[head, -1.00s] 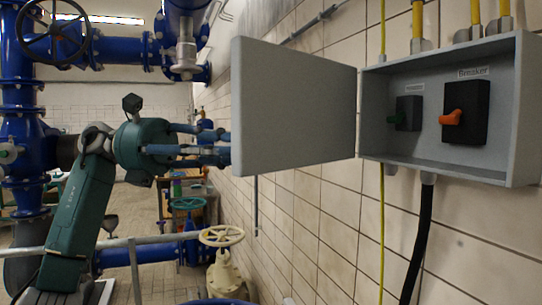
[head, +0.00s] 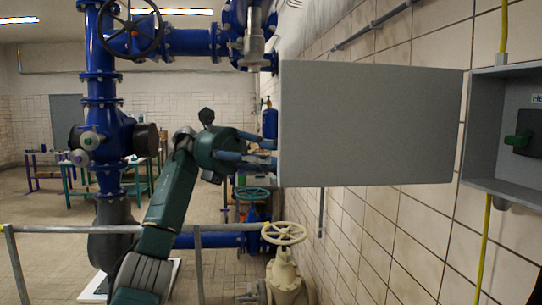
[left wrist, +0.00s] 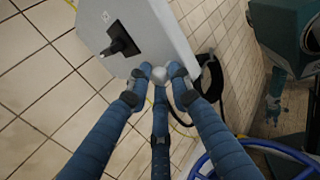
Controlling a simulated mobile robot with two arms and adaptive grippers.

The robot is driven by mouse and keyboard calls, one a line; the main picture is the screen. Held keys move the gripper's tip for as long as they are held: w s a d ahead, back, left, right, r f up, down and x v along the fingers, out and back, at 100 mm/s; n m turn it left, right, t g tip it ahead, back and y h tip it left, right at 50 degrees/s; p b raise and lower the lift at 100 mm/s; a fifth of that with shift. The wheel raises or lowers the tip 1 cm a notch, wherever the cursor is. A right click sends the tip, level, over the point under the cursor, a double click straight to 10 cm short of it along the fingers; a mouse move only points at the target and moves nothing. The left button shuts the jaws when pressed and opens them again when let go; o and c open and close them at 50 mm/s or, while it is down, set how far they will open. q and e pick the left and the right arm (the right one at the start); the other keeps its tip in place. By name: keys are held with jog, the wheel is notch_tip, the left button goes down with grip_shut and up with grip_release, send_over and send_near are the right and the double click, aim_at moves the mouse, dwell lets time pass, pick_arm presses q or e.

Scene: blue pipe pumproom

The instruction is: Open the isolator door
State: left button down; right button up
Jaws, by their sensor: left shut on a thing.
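The isolator door (head: 372,125) is a flat grey panel standing open, out to the left of the grey isolator box (head: 478,130). A small pale round piece shows by the fingertips. My right gripper is not in view.
A cream valve with a handwheel (head: 284,234) stands below the door. A grey railing (head: 90,229) crosses at the lower left. Blue pipes (head: 105,130) rise behind my left arm. The tiled wall (head: 400,240) runs along the right.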

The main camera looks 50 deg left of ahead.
aim_at(287, 96)
pick_arm(q)
jog(key=shift+w+d+r, duration=0.15)
jog(key=c, duration=1.8)
grip_release()
jog(key=shift+c, duration=0.2)
jog(key=shift+o, duration=1.1)
jog(key=shift+w+d, duration=0.15)
jog(key=shift+d, duration=0.1)
jog(key=shift+w+d+r, duration=0.1)
jog(key=shift+d, duration=0.3)
jog(key=shift+a, duration=0.1)
jog(key=shift+f, duration=0.2)
jog(key=shift+r, duration=0.1)
jog(key=r, duration=0.9)
jog(key=shift+s+a+r, duration=0.15)
jog(key=shift+s+r, duration=0.05)
jog(key=shift+s, duration=0.1)
jog(key=shift+w+r, duration=0.1)
jog(key=shift+r, duration=0.35)
